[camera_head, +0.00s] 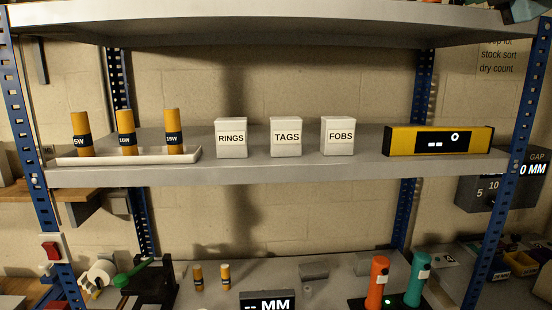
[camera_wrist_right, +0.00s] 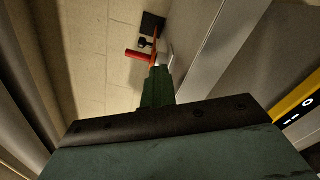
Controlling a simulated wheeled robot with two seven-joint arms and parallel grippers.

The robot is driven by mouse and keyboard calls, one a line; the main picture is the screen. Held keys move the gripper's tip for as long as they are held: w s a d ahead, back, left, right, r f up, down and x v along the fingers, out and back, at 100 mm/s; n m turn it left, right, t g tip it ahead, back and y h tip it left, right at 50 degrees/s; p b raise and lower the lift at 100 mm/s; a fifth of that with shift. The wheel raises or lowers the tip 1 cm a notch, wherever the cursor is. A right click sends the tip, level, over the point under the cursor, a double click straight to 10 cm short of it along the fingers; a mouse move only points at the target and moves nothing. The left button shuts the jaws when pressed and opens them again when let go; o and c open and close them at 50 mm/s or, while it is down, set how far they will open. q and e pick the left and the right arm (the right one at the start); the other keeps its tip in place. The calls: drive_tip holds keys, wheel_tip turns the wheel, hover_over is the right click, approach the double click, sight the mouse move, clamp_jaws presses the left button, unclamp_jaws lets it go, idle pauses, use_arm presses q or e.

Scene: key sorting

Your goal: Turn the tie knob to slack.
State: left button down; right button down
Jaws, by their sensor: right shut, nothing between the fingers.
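No part that I can clearly tell as the tie knob shows in the head view. In the right wrist view a small red bar (camera_wrist_right: 138,55) and a black square mount (camera_wrist_right: 152,24) stand out against the block wall, beyond my fingertips; I cannot tell whether either belongs to the tie knob. My right gripper (camera_wrist_right: 159,80) is shut and empty, its green fingers together and pointing toward the red bar. I cannot tell whether they touch it. My left gripper is in neither view.
The shelf (camera_head: 300,172) holds a white tray (camera_head: 70,161) of orange cylinders, boxes marked RINGS (camera_head: 231,152), TAGS (camera_head: 286,150) and FOBS (camera_head: 338,150), and a yellow display unit (camera_head: 400,142). A red switch (camera_head: 51,249) is at lower left, a GAP box (camera_head: 490,205) at right.

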drive_tip(key=shift+a+r, duration=0.15)
drive_tip(key=shift+a, duration=0.15)
drive_tip(key=shift+d+r, duration=0.25)
drive_tip(key=shift+r, duration=0.05)
drive_tip(key=s+b, duration=0.3)
drive_tip(key=s, duration=0.3)
drive_tip(key=shift+d, duration=0.4)
